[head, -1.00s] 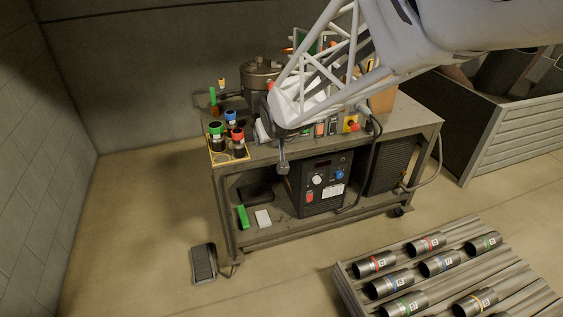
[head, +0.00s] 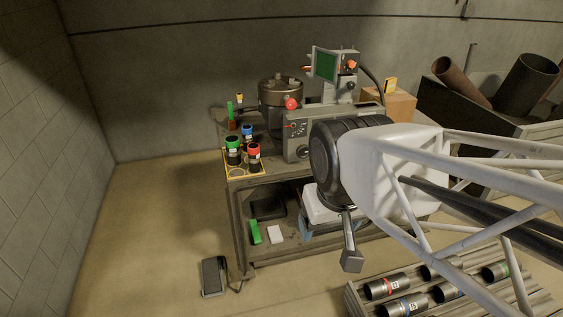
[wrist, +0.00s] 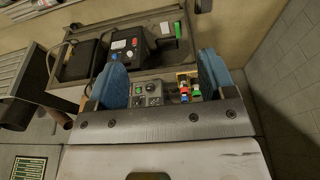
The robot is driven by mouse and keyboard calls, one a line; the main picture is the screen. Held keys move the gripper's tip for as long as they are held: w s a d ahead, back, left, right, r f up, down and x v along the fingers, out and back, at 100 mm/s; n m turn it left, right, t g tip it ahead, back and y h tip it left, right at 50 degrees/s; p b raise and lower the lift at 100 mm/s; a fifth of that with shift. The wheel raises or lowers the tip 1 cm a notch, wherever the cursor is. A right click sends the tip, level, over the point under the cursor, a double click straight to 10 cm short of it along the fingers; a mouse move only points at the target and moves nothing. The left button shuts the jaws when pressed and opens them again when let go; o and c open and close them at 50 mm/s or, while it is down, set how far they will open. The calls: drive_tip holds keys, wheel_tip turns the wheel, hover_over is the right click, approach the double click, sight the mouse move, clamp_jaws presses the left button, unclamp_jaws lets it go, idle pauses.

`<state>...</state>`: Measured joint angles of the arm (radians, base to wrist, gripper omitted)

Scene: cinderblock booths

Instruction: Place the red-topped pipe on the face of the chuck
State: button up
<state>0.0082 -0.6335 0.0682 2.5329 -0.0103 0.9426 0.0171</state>
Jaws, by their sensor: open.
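The red-topped pipe (head: 254,155) stands upright in a yellow-edged holder (head: 229,177) at the bench's front left corner, beside a green-topped and a blue-topped pipe. The chuck (head: 281,100) is a round metal drum behind them; raised pieces show on its upward face. My gripper (head: 349,258) hangs to the right of the pipe, in front of the bench; its fingers are only partly visible in the head view. In the wrist view my gripper (wrist: 163,82) has two blue-padded fingers wide apart with nothing held.
A grey control box (head: 296,137) and a green-screened device (head: 326,64) stand on the bench near the chuck. A pipe rack (head: 355,302) lies lower right. A foot pedal (head: 214,275) is on the floor.

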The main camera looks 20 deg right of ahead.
drive_tip(key=shift+o, duration=0.5)
drive_tip(key=shift+w, duration=0.15)
drive_tip(key=n+t+y, duration=0.2)
drive_tip(key=t, duration=0.9)
hover_over(256, 158)
drive_tip(key=s+d, duration=0.3)
drive_tip(key=s, duration=0.8)
wheel_tip(256, 158, down, 16)
drive_tip(key=w+f+t, duration=0.1)
drive_tip(key=w+f, duration=0.1)
drive_tip(key=f, duration=0.1)
drive_tip(key=w+a+f+t+y, duration=0.1)
drive_tip(key=f, duration=0.2)
drive_tip(key=w+f+n+t+y, duration=0.1)
drive_tip(key=w+f, duration=0.1)
drive_tip(key=f, duration=0.2)
drive_tip(key=shift+w+a+f, duration=0.1)
drive_tip(key=shift+w+a, duration=0.05)
drive_tip(key=shift+w, duration=0.15)
drive_tip(key=shift+w+a+f+t+y, duration=0.1)
drive_tip(key=shift+f+t+y, duration=0.3)
drive_tip(key=shift+f, duration=0.05)
